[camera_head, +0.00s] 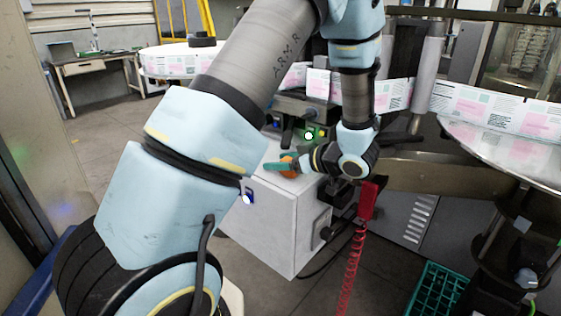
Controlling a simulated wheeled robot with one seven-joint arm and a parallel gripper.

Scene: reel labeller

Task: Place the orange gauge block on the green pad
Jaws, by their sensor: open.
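The orange gauge block (289,172) is a small orange patch on top of the white cabinet (275,215), partly hidden by my gripper. A flat teal-green piece, which looks like the green pad (276,167), shows just left of the orange patch. I cannot tell whether the block touches the pad or lies on it. My gripper (304,161) is low over the cabinet top, reaching in from the right, close beside the orange block. Its jaws are open; the fingertips are small and hard to make out.
A dark labeller head with a green light (309,135) stands just behind the gripper. A red handle (369,198) with a coiled red cord hangs to the right. A printed label web (395,95) crosses behind. A green crate (440,290) stands on the floor at lower right.

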